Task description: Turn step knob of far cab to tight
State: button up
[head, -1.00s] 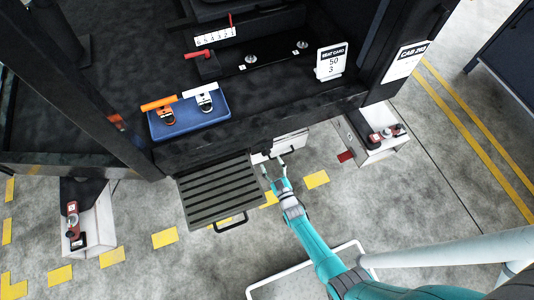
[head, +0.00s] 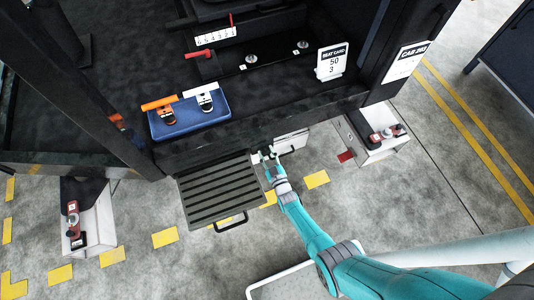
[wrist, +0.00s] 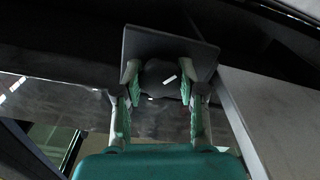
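In the wrist view a dark round knob (wrist: 157,72) with a short white mark stands in front of a dark square plate (wrist: 200,52). The mark slants up to the right. My gripper (wrist: 160,82) has one finger on each side of the knob and looks open; I cannot tell whether the fingers touch it. In the head view my gripper (head: 268,154) is under the cab's sill, just right of the ribbed step (head: 222,192). The knob is too small to make out there. The cab (head: 300,112) bears a white CAB plate (head: 405,60).
A blue tray (head: 188,127) with an orange-handled and a white-handled item lies on the cab floor. A seat card (head: 332,62) stands at the right. Boxes with red fittings stand at the right (head: 382,150) and left (head: 92,225).

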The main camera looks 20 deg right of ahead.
jog(key=c, duration=0.4)
jog(key=m, duration=0.4)
jog(key=shift+m, duration=0.3)
jog(key=m, duration=0.3)
jog(key=shift+m, duration=0.3)
jog(key=m, duration=0.4)
jog(key=shift+m, duration=2.5)
